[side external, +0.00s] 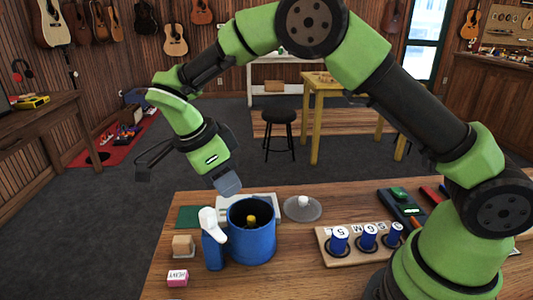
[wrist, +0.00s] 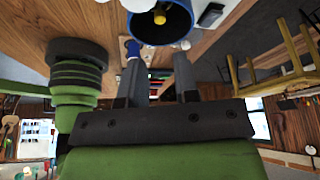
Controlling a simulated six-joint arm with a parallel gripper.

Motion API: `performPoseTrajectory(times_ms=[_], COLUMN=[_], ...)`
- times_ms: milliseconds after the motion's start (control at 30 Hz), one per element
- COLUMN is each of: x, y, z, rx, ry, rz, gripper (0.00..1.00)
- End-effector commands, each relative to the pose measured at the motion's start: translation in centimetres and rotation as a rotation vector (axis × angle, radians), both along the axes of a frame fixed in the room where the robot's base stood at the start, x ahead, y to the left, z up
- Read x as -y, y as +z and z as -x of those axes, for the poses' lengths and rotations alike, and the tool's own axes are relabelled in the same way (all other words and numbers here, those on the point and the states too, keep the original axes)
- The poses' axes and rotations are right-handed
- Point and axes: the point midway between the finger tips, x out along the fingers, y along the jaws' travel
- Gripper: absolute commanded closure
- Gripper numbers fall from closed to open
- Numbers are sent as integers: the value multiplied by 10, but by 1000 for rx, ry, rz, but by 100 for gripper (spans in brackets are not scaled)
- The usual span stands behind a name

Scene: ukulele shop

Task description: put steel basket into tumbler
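A blue, open-topped round tumbler (side external: 252,243) stands upright near the table's front left. It also shows at the top of the wrist view (wrist: 150,39). A small yellow piece (side external: 251,219) sits in the middle of its inside, also seen in the wrist view (wrist: 159,16). I cannot make out a separate steel basket in either view. My gripper (side external: 229,186) hangs above and slightly left of the tumbler's mouth, apart from it. In the wrist view its two fingers (wrist: 158,72) are spread, with nothing seen held between them.
A blue spray bottle (side external: 213,245) with a white head stands close left of the tumbler. A wooden block (side external: 183,245) and pink box (side external: 178,278) lie further left. A clear disc with a white knob (side external: 303,208) lies behind right. A wooden rack (side external: 345,259) holds blue cylinders.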

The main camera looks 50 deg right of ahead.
Motion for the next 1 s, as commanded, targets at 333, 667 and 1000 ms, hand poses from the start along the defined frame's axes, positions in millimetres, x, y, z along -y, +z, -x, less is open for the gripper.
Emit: performPoseTrajectory(times_ms=[333,667,1000], x=[16,44,54], y=[57,138,150], z=[20,103,183], rx=[14,203,423], ry=[260,951,1536], rz=[-166,-336,-121], gripper=[71,71,71])
